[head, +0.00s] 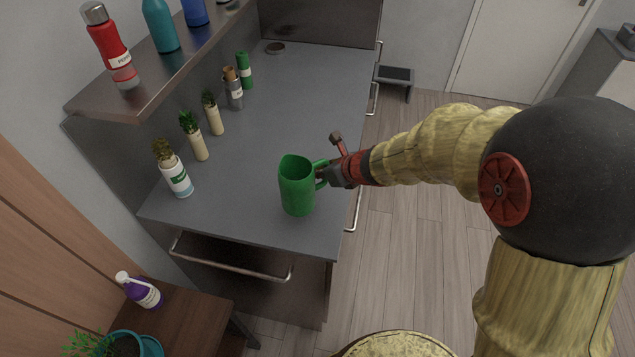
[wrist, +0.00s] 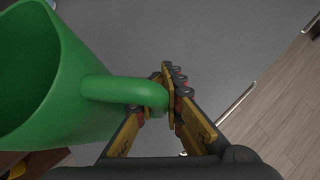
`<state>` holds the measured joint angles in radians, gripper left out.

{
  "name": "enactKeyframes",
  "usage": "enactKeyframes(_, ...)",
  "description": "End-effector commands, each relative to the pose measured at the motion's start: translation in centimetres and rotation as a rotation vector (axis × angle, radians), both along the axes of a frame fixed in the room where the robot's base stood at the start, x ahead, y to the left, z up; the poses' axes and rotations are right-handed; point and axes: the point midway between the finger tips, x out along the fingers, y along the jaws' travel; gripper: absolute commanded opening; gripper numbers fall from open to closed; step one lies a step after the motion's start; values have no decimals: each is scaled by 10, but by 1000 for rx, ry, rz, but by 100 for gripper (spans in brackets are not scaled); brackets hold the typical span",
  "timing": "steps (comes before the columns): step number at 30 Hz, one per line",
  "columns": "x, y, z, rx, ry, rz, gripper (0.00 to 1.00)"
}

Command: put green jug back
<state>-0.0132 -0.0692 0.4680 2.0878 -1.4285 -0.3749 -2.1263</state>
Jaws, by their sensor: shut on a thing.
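The green jug (head: 297,188) is upright at the front right part of the grey counter (head: 290,105) in the head view. I cannot tell whether its base touches the counter. Its handle points right, toward my gripper (head: 331,173). In the wrist view the jug (wrist: 45,85) fills the left side, and its handle (wrist: 125,91) reaches between the fingers. My gripper (wrist: 160,100) is shut on the handle. The jug's inside looks empty where it shows.
Several bottles and small potted plants (head: 195,137) line the counter's left side. A shelf (head: 150,85) above holds a red bottle (head: 108,45) and blue ones. Drawer handles (head: 230,262) stick out in front. The counter's middle is clear. A low table (head: 185,318) stands at bottom left.

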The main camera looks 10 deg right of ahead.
Motion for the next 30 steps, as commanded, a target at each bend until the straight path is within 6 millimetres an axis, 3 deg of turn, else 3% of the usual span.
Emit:
enactKeyframes(11,22,1,-23,1,-4,0,0)
enactKeyframes(18,24,1,-56,2,-3,0,0)
enactKeyframes(30,24,1,-58,1,-5,0,0)
